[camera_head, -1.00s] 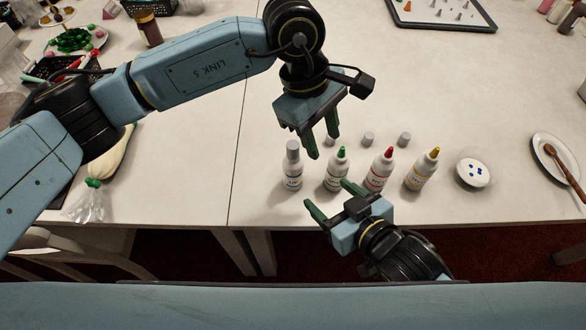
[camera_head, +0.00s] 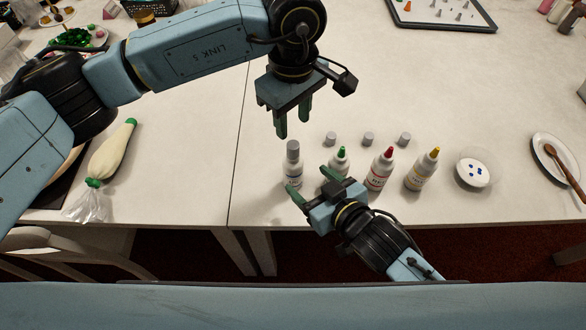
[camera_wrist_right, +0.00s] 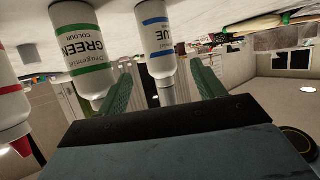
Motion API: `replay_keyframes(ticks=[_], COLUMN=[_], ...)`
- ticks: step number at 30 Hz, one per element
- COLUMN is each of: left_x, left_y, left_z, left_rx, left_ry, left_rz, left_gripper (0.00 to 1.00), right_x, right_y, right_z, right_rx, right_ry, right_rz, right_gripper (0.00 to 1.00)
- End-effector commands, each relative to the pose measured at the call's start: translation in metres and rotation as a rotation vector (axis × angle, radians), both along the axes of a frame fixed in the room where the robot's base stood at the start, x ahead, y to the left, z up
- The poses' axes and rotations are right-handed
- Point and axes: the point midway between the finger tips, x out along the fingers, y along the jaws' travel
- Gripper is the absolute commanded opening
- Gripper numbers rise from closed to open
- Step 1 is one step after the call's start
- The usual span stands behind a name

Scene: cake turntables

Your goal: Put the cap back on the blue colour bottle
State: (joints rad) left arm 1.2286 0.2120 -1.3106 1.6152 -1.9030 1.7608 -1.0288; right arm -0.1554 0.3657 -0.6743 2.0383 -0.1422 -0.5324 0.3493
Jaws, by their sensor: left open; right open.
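The blue colour bottle (camera_head: 292,173) stands upright at the left end of the bottle row. A grey cap (camera_head: 293,147) sits over its top; whether it is fully seated I cannot tell. In the right wrist view the blue bottle (camera_wrist_right: 157,45) appears upside down, with its cap (camera_wrist_right: 166,97) pointing down. My left gripper (camera_head: 293,122) is open and empty, just behind and above the capped bottle. My right gripper (camera_head: 311,184) is open in front of the row. Its fingers (camera_wrist_right: 160,88) appear on either side of the blue bottle in the wrist view, without visible grip.
Green (camera_head: 340,160), red (camera_head: 379,170) and yellow (camera_head: 422,170) bottles stand to the right, uncapped. Three loose grey caps (camera_head: 368,139) stand behind them. A white dish with blue dots (camera_head: 474,166) is farther right. A piping bag (camera_head: 113,152) lies left.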

Motion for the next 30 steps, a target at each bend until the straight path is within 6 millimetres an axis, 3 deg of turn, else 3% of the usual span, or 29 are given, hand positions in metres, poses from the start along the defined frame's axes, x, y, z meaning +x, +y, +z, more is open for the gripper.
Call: replay_keyframes(ticks=[6,12,26,30], left_x=[0.0,0.0,0.0,0.0], left_y=[0.0,0.0,0.0,0.0], left_z=[0.0,0.0,0.0,0.0], left_rx=[0.0,0.0,0.0,0.0], left_ry=[0.0,0.0,0.0,0.0], left_rz=[0.0,0.0,0.0,0.0], left_gripper=[0.41,0.41,0.41,0.41], right_x=[0.034,0.053,0.06,0.06], right_y=[0.022,0.035,0.04,0.04], right_z=[-0.016,-0.026,-0.03,-0.03], right_rx=[0.001,-0.001,0.001,0.0], right_ry=[-0.001,-0.001,-0.001,0.0], right_rz=[0.0,0.0,0.001,0.0], right_gripper=[0.68,0.68,0.68,0.52])
